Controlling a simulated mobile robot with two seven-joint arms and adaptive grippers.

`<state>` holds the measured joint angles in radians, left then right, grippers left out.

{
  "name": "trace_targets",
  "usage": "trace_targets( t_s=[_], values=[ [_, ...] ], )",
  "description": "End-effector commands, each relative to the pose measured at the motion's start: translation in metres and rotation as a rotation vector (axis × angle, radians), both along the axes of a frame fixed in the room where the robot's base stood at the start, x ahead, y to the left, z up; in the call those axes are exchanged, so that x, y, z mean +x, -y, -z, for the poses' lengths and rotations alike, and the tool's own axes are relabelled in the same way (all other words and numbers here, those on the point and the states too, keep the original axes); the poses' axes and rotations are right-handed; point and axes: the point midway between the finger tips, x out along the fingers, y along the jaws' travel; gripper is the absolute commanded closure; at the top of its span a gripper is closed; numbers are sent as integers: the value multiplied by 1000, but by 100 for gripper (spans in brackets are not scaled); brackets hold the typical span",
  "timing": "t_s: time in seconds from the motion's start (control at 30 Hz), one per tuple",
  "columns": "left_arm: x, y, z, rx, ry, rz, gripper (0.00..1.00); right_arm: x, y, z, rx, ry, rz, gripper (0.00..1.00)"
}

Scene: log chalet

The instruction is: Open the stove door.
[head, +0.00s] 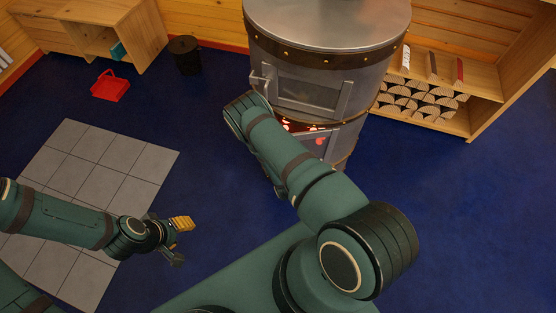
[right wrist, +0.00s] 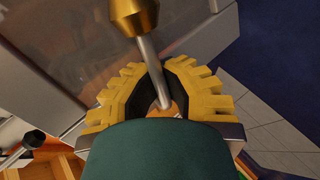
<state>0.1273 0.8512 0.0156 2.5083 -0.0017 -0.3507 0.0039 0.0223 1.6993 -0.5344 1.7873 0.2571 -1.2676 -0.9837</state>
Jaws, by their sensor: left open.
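The round grey metal stove (head: 330,45) stands at the top centre of the head view. Its door (head: 308,93) has a window and looks closed. A light metal handle (head: 262,78) shows at the door's left side. My right arm reaches to this side, and its wrist hides the right gripper in the head view. In the right wrist view the yellow fingers of my right gripper (right wrist: 160,88) lie on both sides of a metal rod (right wrist: 150,70) with a brass knob (right wrist: 134,16). Whether they press on it is unclear. My left gripper (head: 179,241) is open and empty above the floor.
A shelf with split logs (head: 420,100) stands right of the stove. A red basket (head: 110,86), a dark bin (head: 186,54) and a wooden cabinet (head: 95,32) are at upper left. Grey tiles (head: 95,165) lie at left. Embers (head: 300,127) glow below the door. Blue floor is free at right.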

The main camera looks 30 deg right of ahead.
Motion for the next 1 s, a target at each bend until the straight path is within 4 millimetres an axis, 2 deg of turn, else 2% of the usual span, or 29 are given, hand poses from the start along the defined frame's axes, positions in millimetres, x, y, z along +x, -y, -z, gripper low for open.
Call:
trace_targets(
  t_s=[0.03,0.1,0.43,0.57,1.0],
  values=[
    [0,0,-1,0,0,0,53,4,1,-4,-2,12,0,81],
    [0,0,-1,0,0,0,53,3,0,-4,-2,10,-1,60],
    [0,0,0,0,0,0,53,0,0,-2,-1,3,-1,60],
    [0,0,0,0,0,0,53,-8,-4,-7,-1,2,0,60],
    [0,0,0,0,0,0,53,-72,-29,-52,-1,1,-2,60]
  ],
)
